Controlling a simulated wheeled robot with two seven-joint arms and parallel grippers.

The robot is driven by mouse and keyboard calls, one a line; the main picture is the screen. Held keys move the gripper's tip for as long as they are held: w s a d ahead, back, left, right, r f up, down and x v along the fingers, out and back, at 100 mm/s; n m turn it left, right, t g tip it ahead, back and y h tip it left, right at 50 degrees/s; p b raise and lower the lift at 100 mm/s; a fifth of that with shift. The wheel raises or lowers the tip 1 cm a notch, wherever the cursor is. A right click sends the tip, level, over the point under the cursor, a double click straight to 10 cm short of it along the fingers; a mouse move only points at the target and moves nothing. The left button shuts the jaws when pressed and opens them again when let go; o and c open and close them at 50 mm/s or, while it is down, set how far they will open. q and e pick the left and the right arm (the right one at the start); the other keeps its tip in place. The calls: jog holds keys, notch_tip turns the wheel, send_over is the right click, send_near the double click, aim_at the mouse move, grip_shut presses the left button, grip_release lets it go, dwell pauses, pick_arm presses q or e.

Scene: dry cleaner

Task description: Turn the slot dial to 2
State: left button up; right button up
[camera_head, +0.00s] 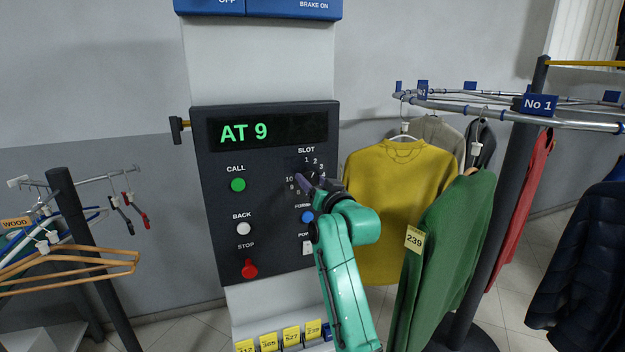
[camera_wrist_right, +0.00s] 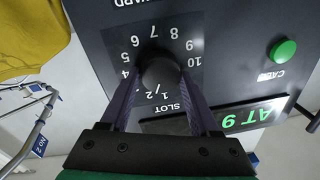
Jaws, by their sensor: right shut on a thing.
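The slot dial (camera_wrist_right: 160,72) is a round dark knob on the black control panel (camera_head: 215,190), ringed by white numbers under the word SLOT. The green display (camera_head: 268,131) reads AT 9. My right gripper (camera_head: 314,181) reaches the dial from the lower right and covers most of it in the head view. In the wrist view my right gripper (camera_wrist_right: 163,84) has its two purple fingers on either side of the knob, shut on it. Which number the dial points to I cannot tell. My left gripper is not in view.
The panel also holds a green CALL button (camera_head: 238,185), a white BACK button (camera_head: 244,228), a red STOP button (camera_head: 250,268) and a blue button (camera_head: 307,217). Right of the panel, clothes including a yellow sweater (camera_head: 385,200) hang on a rail. A hanger rack (camera_head: 75,220) stands left.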

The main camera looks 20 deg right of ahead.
jog(key=shift+m, duration=0.5)
jog(key=o, duration=1.4)
jog(key=shift+c, duration=0.2)
jog(key=shift+s, duration=0.1)
jog(key=shift+s+f, duration=0.1)
jog(key=shift+s, duration=0.15)
jog(key=s+d+b, duration=0.1)
jog(key=s+b, duration=0.4)
jog(key=s, duration=0.8)
jog(key=shift+s+d+f, duration=0.2)
jog(key=shift+s+d, duration=0.15)
jog(key=shift+d, duration=0.05)
